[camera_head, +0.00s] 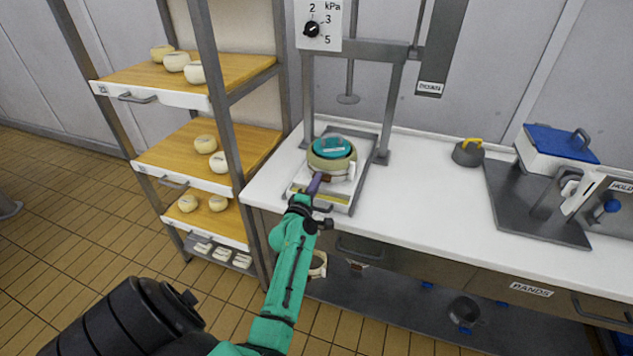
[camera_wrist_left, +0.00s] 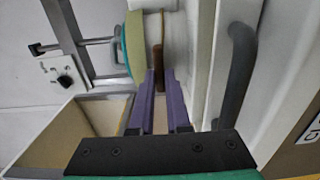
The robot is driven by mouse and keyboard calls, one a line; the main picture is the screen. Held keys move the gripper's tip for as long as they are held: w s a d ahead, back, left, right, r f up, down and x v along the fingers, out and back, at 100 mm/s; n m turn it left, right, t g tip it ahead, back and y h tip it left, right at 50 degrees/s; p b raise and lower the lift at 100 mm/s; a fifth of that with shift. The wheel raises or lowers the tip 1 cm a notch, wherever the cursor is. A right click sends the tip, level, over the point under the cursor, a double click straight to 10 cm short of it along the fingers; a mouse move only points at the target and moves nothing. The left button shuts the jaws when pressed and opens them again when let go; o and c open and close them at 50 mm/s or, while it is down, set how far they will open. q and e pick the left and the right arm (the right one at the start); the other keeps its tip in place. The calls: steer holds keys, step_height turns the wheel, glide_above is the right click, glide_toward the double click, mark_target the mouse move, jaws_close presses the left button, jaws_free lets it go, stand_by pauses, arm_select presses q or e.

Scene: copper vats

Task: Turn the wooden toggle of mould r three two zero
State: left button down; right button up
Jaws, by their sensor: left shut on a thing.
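A round mould (camera_head: 331,165) with a pale olive band and a teal top stands in a metal tray under the press frame on the white bench. It also shows in the left wrist view (camera_wrist_left: 178,45), partly cut off. A brown wooden toggle (camera_wrist_left: 157,64) sits on its side facing me. My left gripper (camera_head: 314,184), with purple fingers, reaches the mould's front. In the left wrist view the fingertips (camera_wrist_left: 159,74) are shut on the toggle, one on each side. No mould number is legible. My right gripper is not in view.
A press frame (camera_head: 351,50) rises around the mould. A rack (camera_head: 175,135) with several cheeses stands left. A dark weight with a yellow handle (camera_head: 467,152), a dark plate (camera_head: 520,215) and a blue-lidded box (camera_head: 560,148) are right. The bench between is clear.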

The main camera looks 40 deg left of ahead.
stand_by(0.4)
arm_select(q)
steer(key=c, duration=0.9)
jaws_free()
steer(key=shift+s+d, duration=0.1)
steer(key=shift+s, duration=0.2)
steer(key=p+v, duration=0.2)
steer(key=v, duration=1.2)
steer(key=shift+w+f, duration=0.1)
